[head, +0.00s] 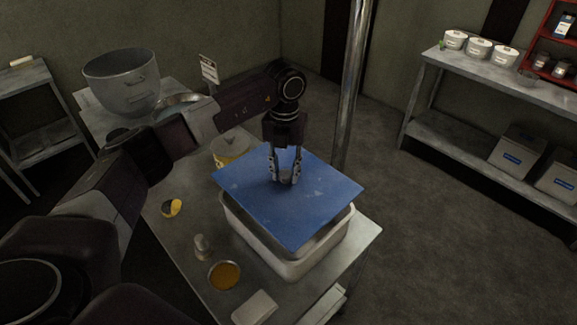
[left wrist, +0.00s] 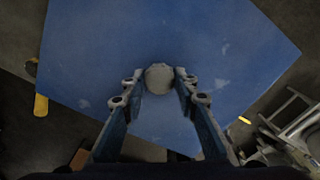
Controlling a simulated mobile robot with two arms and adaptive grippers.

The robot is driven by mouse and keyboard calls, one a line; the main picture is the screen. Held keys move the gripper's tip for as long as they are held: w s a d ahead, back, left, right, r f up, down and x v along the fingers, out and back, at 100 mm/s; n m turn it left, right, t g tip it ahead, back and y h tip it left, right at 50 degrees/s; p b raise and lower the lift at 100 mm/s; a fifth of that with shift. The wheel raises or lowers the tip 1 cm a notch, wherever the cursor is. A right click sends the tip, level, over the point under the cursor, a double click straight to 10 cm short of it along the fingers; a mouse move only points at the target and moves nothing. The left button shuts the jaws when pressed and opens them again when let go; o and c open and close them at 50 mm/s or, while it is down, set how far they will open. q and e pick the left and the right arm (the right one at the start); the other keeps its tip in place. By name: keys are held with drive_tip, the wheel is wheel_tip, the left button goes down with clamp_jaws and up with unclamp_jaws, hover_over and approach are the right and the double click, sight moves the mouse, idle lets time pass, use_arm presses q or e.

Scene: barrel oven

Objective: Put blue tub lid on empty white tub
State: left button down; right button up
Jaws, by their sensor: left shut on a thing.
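The flat blue tub lid (head: 318,205) has a small grey knob at its middle. My left gripper (head: 286,178) is shut on this knob from above. In the left wrist view the lid (left wrist: 225,75) fills most of the picture, and the knob sits between the fingers of my left gripper (left wrist: 158,85). The white tub (head: 262,241) stands on the metal table below the lid. The lid is over the tub but turned relative to it, with a dark gap at the right side. The tub's inside is mostly hidden. My right gripper is not in view.
The metal table (head: 188,235) also bears a bowl of orange-brown stuff (head: 224,275), a small shaker (head: 202,246), a yellow-and-dark round item (head: 172,208) and a pale block (head: 254,308). A large metal bowl (head: 122,82) stands behind. A vertical pole (head: 351,85) rises behind the table.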

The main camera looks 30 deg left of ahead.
sight(285, 187)
use_arm(q)
drive_tip(key=shift+s+f+b, duration=0.2)
drive_tip(key=shift+f+b, duration=0.35)
drive_tip(key=shift+f, duration=0.35)
wheel_tip(285, 187, down, 3)
drive_tip(key=shift+w+f+b, duration=0.15)
drive_tip(key=shift+b, duration=0.9)
drive_tip(key=shift+f+b, duration=0.3)
drive_tip(key=shift+f, duration=0.15)
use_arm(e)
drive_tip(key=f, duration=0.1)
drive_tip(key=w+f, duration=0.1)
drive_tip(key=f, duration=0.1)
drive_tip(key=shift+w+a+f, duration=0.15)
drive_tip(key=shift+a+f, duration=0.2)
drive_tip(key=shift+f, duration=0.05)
use_arm(q)
drive_tip(key=shift+f, duration=0.1)
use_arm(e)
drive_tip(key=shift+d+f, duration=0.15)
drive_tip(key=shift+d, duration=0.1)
use_arm(q)
drive_tip(key=shift+f+b, duration=0.5)
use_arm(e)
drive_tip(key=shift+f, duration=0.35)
